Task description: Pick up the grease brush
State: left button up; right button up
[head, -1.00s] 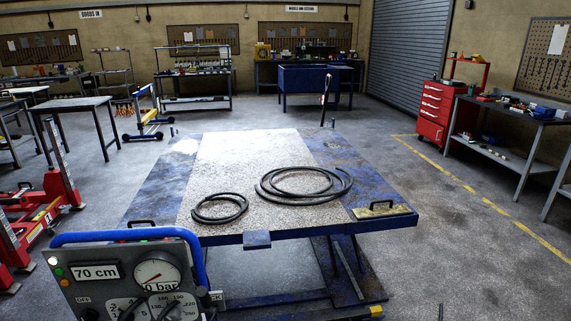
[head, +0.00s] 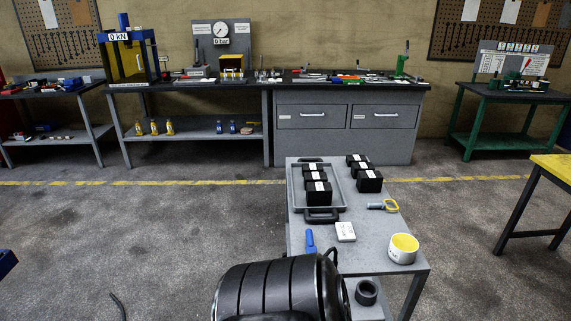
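I cannot pick out a grease brush for certain. A small grey table (head: 375,232) stands in front of me in the head view. On it lies a short grey tool with a yellow loop (head: 384,205), too small to identify surely. A white tub with a yellow inside (head: 403,249) stands near the front right corner. Neither of my grippers is in view.
A grey tray (head: 337,200) holds several black blocks; more blocks (head: 369,181) stand beside it. A white card (head: 345,231) lies nearby. A black ring (head: 366,292) is lower down. A long workbench (head: 350,87) lines the wall. Floor to the left is mostly clear.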

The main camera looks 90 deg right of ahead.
aim_at(309, 248)
jog(key=z, duration=2.95)
